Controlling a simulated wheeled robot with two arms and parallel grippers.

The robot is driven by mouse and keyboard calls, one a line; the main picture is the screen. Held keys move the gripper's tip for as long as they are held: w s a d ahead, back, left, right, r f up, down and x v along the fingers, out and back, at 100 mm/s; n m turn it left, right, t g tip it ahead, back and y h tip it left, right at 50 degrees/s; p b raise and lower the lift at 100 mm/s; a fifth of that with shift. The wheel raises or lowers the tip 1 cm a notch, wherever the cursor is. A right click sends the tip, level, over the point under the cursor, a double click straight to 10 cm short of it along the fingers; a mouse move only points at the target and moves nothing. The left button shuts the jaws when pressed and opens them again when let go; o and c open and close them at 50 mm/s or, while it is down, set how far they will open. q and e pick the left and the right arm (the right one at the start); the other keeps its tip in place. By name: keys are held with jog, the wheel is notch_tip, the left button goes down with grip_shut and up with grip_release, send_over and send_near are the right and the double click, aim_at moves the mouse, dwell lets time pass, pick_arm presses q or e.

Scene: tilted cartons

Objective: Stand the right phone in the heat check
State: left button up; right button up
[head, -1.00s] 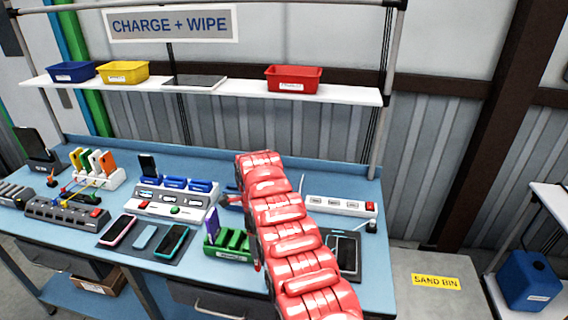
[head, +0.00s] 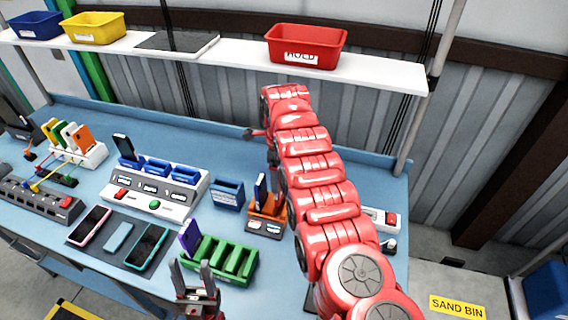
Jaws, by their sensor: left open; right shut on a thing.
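An orange-brown stand (head: 265,225) with small labels sits right of the bench's middle; I cannot read whether it is the heat check. A dark blue phone (head: 261,187) stands upright in it. A pink-rimmed phone (head: 90,225) and a teal-rimmed phone (head: 147,247) lie flat on a dark mat. A purple phone (head: 188,238) leans in a green slotted rack (head: 222,262). My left gripper (head: 195,273) is open and empty just in front of that rack. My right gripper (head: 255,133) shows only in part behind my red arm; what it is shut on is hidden.
A grey charging dock (head: 152,192) with blue slots holds a dark phone (head: 123,147). A blue holder (head: 227,194) stands between dock and stand. A white power strip (head: 380,217) is at right. A shelf (head: 375,72) with a red bin (head: 305,45) hangs above.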

aim_at(280, 192)
jog(key=shift+s+f, duration=0.2)
jog(key=shift+f, duration=0.4)
notch_tip(280, 192, down, 2)
jog(key=shift+w+f+b, duration=0.15)
jog(key=shift+f+b, duration=0.05)
jog(key=shift+b, duration=0.6)
jog(key=shift+f+b, duration=1.5)
jog(key=shift+f, duration=0.35)
jog(key=shift+f+b, duration=0.25)
jog(key=shift+b, duration=0.05)
jog(key=o, duration=0.9)
jog(key=shift+o, duration=0.2)
jog(key=shift+r, duration=0.15)
